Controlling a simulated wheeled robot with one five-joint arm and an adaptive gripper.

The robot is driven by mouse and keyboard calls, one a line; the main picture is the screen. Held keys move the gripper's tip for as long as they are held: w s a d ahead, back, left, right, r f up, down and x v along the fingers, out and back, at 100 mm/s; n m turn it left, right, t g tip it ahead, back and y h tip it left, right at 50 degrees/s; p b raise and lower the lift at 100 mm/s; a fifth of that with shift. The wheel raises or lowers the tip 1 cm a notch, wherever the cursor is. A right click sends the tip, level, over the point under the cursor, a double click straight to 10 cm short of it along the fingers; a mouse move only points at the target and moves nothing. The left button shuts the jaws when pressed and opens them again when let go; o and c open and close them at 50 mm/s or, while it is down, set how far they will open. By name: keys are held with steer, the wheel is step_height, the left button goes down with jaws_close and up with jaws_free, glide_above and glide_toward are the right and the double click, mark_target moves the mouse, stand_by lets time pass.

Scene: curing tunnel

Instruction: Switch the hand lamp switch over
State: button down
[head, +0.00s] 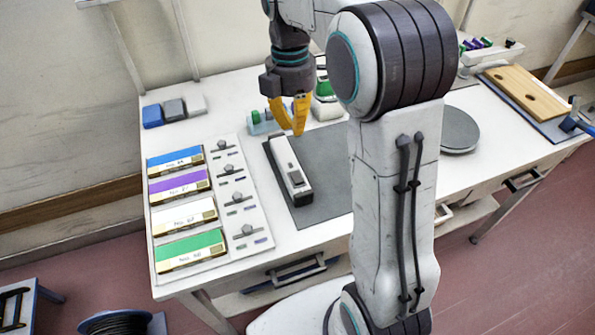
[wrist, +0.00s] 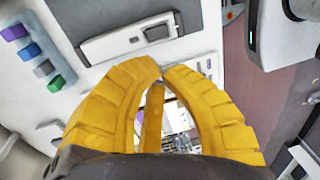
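The hand lamp (head: 287,165) is a long white and black body lying on a dark grey mat (head: 325,165) on the white table. A small grey piece, which looks like its switch (head: 296,180), sits near its front end. In the wrist view the lamp (wrist: 112,42) lies beyond my fingertips, with the grey piece (wrist: 156,33) near its right end. My gripper (head: 296,132) has yellow fingers, pointing down above the lamp's far end. In the wrist view the fingertips (wrist: 161,69) come together with nothing between them. I cannot tell which way the switch is set.
Left of the lamp is a panel with coloured label blocks (head: 180,183) and small knobs. Blue, grey and white blocks (head: 174,111) stand at the back left. A round grey plate (head: 459,130) and a wooden board (head: 525,94) lie to the right. Green-topped items (head: 262,120) stand behind the lamp.

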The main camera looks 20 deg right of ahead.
mark_target(298, 178)
stand_by(0.4)
steer(key=f, duration=0.4)
steer(key=s+f, duration=0.1)
steer(key=f, duration=0.4)
steer(key=f+b, duration=0.1)
steer(key=f, duration=0.4)
steer(key=shift+s, duration=0.35)
